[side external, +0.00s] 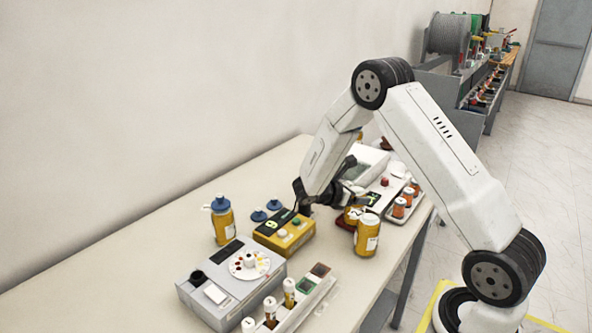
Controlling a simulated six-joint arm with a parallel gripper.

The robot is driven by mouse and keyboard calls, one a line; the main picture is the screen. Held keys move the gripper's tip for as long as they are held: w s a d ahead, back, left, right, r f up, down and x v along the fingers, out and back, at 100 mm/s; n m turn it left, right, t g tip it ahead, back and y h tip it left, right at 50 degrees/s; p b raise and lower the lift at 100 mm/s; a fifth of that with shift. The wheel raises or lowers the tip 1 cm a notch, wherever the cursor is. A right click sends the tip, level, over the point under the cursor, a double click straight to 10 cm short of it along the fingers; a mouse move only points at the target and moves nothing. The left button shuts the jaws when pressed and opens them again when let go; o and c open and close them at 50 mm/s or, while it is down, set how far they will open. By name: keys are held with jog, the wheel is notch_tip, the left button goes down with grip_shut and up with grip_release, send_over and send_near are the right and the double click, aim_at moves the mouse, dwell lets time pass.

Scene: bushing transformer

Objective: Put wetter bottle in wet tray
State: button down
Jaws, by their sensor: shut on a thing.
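My gripper (346,196) is low over the middle of the table, its dark fingers partly hidden. That other bottle, yellow with a white label (367,237), stands upright just in front. A yellow bottle with a blue top (222,222) stands upright at the left. I cannot tell which bottle is the wetter bottle. A pale tray (310,301) with vials is at the front and another tray (403,212) with orange-brown bottles is at the right; neither is legibly marked wet.
A yellow device (284,233) with a display sits left of my gripper. A grey device (230,284) with a colored dial is nearer the front. Two blue caps (267,210) lie behind the yellow device. The table's left part is clear.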

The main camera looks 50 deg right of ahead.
jog(key=shift+f, duration=0.1)
grip_release()
jog(key=shift+w+a+r, duration=0.1)
jog(key=shift+a+r, duration=0.1)
jog(key=v, duration=1.1)
jog(key=shift+w+a, duration=0.15)
jog(key=shift+a, duration=0.1)
dwell(0.4)
